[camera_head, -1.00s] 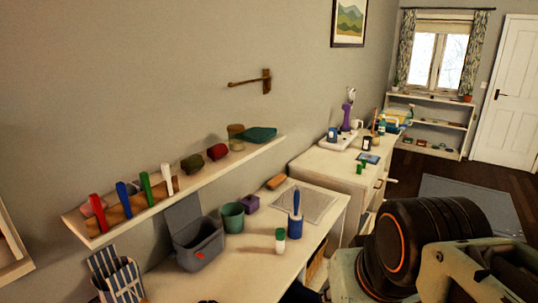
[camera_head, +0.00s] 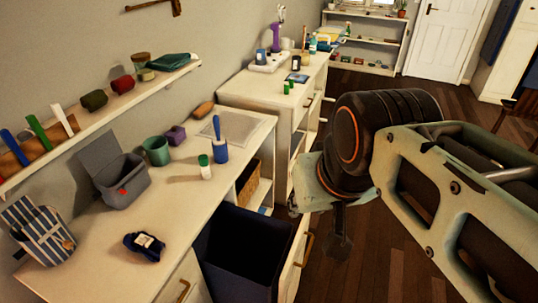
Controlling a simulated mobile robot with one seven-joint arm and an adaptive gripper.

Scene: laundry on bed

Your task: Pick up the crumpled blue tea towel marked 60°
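A small crumpled dark blue cloth (camera_head: 133,242) with a pale label lies on the near part of the white counter (camera_head: 100,215). It looks like the tea towel, but the marking on the label is too small to read. My gripper (camera_head: 338,240) hangs to the right of the counter, over the dark wooden floor, well apart from the cloth. It is partly hidden by my arm and shows only as a dark shape, so I cannot tell whether its fingers are open or shut.
A striped bag (camera_head: 40,232) stands left of the cloth and a grey lidded box (camera_head: 120,182) behind it. A green cup (camera_head: 157,151), a blue brush (camera_head: 220,140) and a green-capped bottle (camera_head: 205,167) stand farther back.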

